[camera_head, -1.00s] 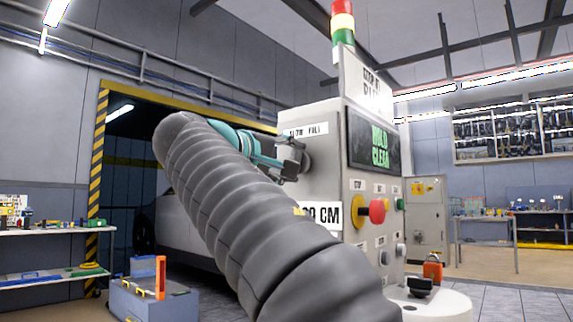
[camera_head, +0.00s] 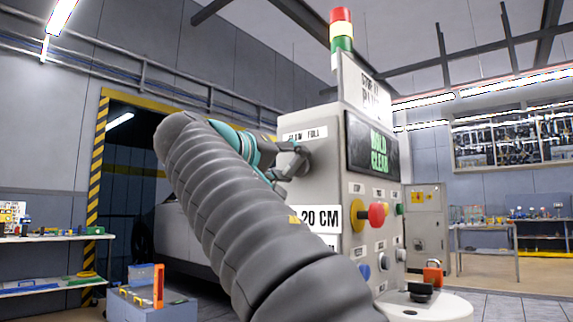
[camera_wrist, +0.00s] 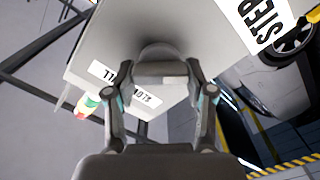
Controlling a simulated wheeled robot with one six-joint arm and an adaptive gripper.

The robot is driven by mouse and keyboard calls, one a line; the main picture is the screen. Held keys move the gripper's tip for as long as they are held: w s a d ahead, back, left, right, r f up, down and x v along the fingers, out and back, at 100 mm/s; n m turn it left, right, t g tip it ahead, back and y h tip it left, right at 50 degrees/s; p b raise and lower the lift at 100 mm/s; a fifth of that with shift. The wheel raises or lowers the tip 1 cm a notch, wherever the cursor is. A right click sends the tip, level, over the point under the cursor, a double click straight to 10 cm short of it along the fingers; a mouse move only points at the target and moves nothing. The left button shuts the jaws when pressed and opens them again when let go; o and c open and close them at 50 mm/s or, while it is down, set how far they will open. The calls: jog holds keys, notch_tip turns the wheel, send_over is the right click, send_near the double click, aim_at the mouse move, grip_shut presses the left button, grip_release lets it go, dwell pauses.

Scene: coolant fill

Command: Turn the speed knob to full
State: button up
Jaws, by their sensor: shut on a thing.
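The grey speed knob (camera_head: 302,159) sticks out from the left side of the control cabinet (camera_head: 325,190), just below a white label (camera_head: 304,134) that ends in "FULL". My gripper (camera_head: 290,168) is at the knob, with its fingers closed around it. In the wrist view the knob's rounded end (camera_wrist: 157,49) shows between and beyond the fingertips of my gripper (camera_wrist: 162,72). The label (camera_wrist: 122,82) appears there upside down, partly covered by a finger. Much of the knob is hidden, and I cannot tell clearly which way it points.
The cabinet front has a green-lettered screen (camera_head: 372,145), a red mushroom button (camera_head: 377,213) and smaller controls. A blue-grey toolbox (camera_head: 150,302) stands at lower left, near a shelf (camera_head: 50,238). A car (camera_head: 180,232) is behind my arm.

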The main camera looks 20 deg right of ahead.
jog(key=shift+r, duration=0.1)
jog(key=o, duration=1.2)
jog(key=shift+d, duration=0.1)
jog(key=shift+c, duration=0.2)
jog(key=shift+s+a, duration=0.3)
jog(key=shift+a, duration=0.25)
jog(key=v, duration=1.1)
jog(key=shift+d, duration=0.1)
